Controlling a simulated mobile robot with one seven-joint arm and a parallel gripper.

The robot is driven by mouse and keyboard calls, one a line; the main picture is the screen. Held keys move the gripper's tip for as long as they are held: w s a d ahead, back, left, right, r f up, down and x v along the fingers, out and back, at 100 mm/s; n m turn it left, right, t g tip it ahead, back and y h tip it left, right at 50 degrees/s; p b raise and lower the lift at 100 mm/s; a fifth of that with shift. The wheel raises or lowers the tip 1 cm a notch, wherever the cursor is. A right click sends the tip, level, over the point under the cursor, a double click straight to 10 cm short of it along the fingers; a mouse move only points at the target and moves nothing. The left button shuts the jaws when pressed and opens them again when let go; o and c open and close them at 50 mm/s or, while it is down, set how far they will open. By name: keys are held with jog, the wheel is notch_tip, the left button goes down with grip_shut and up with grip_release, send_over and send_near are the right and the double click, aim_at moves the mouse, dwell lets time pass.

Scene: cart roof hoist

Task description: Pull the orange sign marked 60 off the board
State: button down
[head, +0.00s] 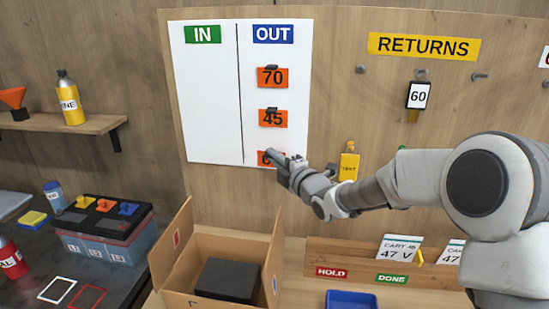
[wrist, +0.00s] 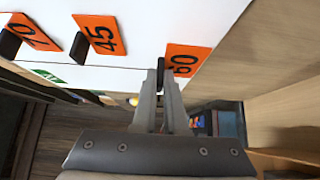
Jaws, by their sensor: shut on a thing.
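The orange sign marked 60 (wrist: 186,60) is on the white board (head: 211,125), lowest in the OUT column. In the head view my gripper covers most of the sign (head: 263,157), and only its left part shows. My gripper (head: 275,158) reaches it from the right. In the wrist view my gripper (wrist: 161,68) is shut on the dark tab at the edge of the sign. The sign appears to lie against the board; any gap is too small to tell.
Orange signs marked 70 (head: 272,78) and 45 (head: 272,118) hang above. An open cardboard box (head: 187,270) with a dark block (head: 228,281) stands below the board. A yellow tag (head: 349,166) hangs to the right, close to my arm.

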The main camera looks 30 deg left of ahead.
jog(key=s+b, duration=0.1)
jog(key=s, duration=0.1)
jog(key=s+d+b, duration=0.1)
jog(key=b, duration=0.1)
jog(key=s+b, duration=0.1)
jog(key=s, duration=0.1)
jog(key=shift+s+d, duration=0.35)
jog(key=shift+d, duration=0.05)
dwell(0.5)
